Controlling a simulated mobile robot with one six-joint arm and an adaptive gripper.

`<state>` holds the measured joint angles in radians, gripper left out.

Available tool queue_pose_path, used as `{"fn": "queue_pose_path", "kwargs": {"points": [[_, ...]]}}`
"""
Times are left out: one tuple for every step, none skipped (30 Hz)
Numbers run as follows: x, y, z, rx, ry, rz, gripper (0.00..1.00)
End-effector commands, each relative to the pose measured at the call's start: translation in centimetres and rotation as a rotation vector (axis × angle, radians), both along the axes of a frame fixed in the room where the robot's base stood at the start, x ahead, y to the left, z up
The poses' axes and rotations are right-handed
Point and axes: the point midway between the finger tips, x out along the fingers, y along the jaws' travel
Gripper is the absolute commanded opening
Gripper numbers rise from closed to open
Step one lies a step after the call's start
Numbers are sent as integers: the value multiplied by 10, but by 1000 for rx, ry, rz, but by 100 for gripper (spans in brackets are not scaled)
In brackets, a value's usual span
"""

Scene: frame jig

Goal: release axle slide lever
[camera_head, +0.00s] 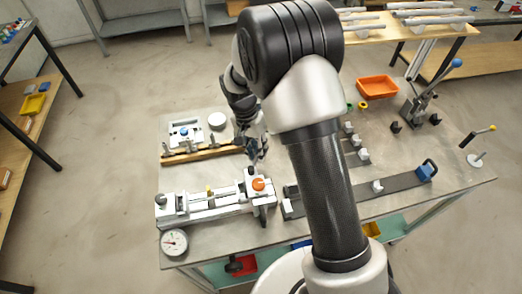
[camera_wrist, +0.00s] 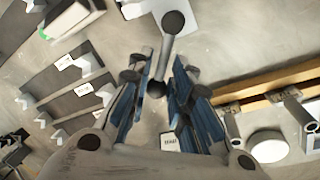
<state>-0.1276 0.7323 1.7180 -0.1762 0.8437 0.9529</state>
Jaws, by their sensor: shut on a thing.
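The axle slide lever (camera_wrist: 165,55) is a short grey bar with a dark round pivot at the top and a dark ball knob at its lower end in the wrist view. My gripper (camera_wrist: 160,80) has its two blue-padded fingers on either side of the knob and is shut on it. In the head view my gripper (camera_head: 257,155) points down just above the white slide fixture (camera_head: 205,206), near its orange knob (camera_head: 258,184). The lever cannot be clearly made out there, as the gripper and fixture crowd it.
A wooden rail (camera_head: 205,154) and a white plate fixture (camera_head: 185,132) stand behind. A dial gauge (camera_head: 174,242) sits at the front left. A dark bar with a blue handle (camera_head: 426,171) lies right. An orange bin (camera_head: 377,87) and toggle clamp (camera_head: 415,110) stand at the back right.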

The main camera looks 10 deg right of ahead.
Motion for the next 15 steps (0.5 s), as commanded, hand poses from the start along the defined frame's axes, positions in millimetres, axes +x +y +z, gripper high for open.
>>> {"fn": "queue_pose_path", "kwargs": {"points": [[2,3,1,0,-3,48,0],[3,5,1,-1,-2,77,0],[4,6,1,0,-2,115,0],[4,8,1,0,-2,143,0],[5,9,1,0,-3,171,0],[6,11,1,0,-3,208,0],[7,12,1,0,-4,237,0],[7,14,1,0,-3,266,0],[8,16,1,0,-4,300,0],[8,17,1,0,-3,326,0],[8,18,1,1,-3,352,0],[9,20,1,1,-4,385,0],[9,21,1,1,-4,409,0],[9,22,1,0,-4,433,0],[9,24,1,0,-4,461,0]]}}
